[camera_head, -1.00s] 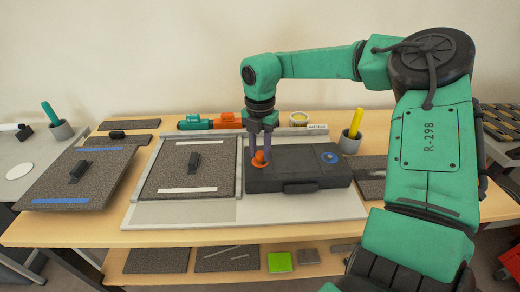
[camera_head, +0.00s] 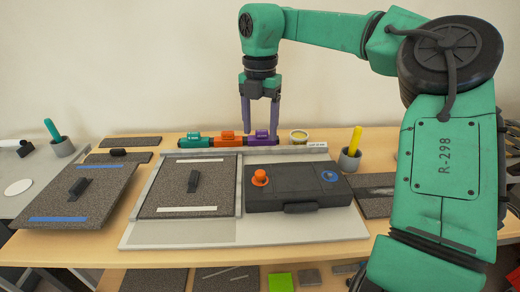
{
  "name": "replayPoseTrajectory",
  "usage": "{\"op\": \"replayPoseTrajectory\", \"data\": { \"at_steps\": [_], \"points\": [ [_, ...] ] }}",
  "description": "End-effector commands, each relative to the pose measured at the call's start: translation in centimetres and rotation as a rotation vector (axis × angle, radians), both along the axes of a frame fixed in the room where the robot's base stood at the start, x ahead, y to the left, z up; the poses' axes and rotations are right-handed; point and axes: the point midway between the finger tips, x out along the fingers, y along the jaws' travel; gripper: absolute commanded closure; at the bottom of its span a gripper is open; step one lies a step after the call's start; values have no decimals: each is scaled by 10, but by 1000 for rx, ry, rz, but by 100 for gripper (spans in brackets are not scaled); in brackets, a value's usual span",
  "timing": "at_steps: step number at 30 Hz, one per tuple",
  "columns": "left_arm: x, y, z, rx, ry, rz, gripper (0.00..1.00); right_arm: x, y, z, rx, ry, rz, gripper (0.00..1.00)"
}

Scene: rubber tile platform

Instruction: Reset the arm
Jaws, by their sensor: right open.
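My right arm is green and comes in from the right. Its gripper (camera_head: 260,122) hangs pointing down, open and empty, with purple-grey fingers. It is raised behind the dark grey box (camera_head: 290,202), in front of the wall. The box carries an orange knob (camera_head: 260,178) on its left and a blue round button (camera_head: 329,176) on its right. The gripper is apart from the knob. My left gripper is not in view.
A rubber tile with a black handle (camera_head: 193,181) lies in the grey tray (camera_head: 180,231). Another tile (camera_head: 105,185) lies to the left. Teal, orange and purple tools (camera_head: 228,138) line the back. A cup with a yellow stick (camera_head: 349,160) stands right.

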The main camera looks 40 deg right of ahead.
Motion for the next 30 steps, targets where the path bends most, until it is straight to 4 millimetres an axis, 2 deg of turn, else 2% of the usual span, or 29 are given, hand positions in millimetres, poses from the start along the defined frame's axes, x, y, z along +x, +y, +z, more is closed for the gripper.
{"op": "replayPoseTrajectory", "data": {
  "at_steps": [1, 4, 20, 23, 27, 30],
  "points": [
    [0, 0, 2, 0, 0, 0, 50, 0, 0, 8, -2, -2, -1, 31],
    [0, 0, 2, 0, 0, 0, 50, 0, 0, 15, 0, 0, 1, 31],
    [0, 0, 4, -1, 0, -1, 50, 0, 0, 17, 1, 0, 1, 31],
    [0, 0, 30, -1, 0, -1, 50, 0, 0, 43, 0, 0, 1, 31],
    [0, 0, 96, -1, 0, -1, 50, 0, 0, 110, 0, 0, 1, 31],
    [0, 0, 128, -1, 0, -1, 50, 0, 0, 142, 1, 1, 1, 31]
  ]
}}
